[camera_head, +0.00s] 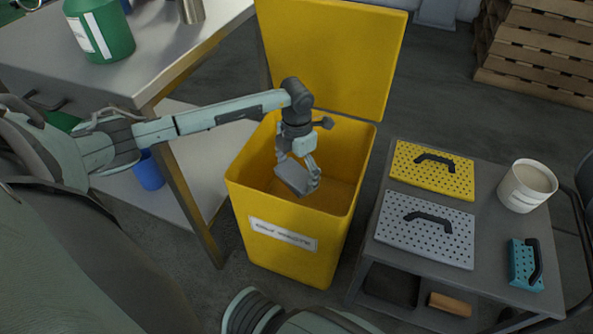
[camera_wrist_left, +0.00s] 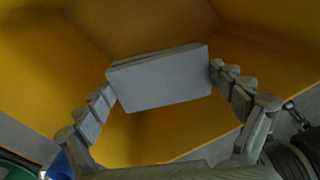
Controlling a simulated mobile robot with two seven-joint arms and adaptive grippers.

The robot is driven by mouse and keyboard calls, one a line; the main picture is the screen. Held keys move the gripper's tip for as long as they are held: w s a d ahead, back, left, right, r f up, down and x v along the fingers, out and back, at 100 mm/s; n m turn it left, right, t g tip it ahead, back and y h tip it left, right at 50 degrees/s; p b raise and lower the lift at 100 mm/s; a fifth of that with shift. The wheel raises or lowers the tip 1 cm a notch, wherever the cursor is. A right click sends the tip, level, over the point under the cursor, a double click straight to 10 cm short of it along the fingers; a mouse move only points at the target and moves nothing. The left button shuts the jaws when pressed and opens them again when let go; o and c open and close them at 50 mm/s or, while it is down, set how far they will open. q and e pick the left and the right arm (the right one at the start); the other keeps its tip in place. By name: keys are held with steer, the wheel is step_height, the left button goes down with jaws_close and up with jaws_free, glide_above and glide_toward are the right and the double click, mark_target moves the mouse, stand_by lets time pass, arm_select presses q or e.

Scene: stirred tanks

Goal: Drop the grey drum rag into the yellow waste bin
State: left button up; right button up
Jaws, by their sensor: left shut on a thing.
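The yellow waste bin (camera_head: 292,205) stands open on the floor in the head view, its lid (camera_head: 335,55) raised at the back and a label on its front. My left gripper (camera_head: 298,178) points down inside the bin's mouth. It is shut on the grey drum rag (camera_head: 292,177), a flat folded block. In the left wrist view the rag (camera_wrist_left: 160,78) sits between the two fingertips, with the bin's yellow inner walls (camera_wrist_left: 60,60) around it. The bin's floor lies below the rag, partly hidden. My right gripper does not show.
A steel workbench (camera_head: 150,45) with a green container (camera_head: 100,30) stands left of the bin. A grey cart (camera_head: 490,225) on the right bears yellow and grey perforated blocks, a teal one and a white tub (camera_head: 526,186). Wooden pallets (camera_head: 540,50) are stacked behind.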

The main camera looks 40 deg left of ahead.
arm_select(q)
steer(key=o, duration=0.8)
step_height(320, 180, up, 12)
stand_by(0.7)
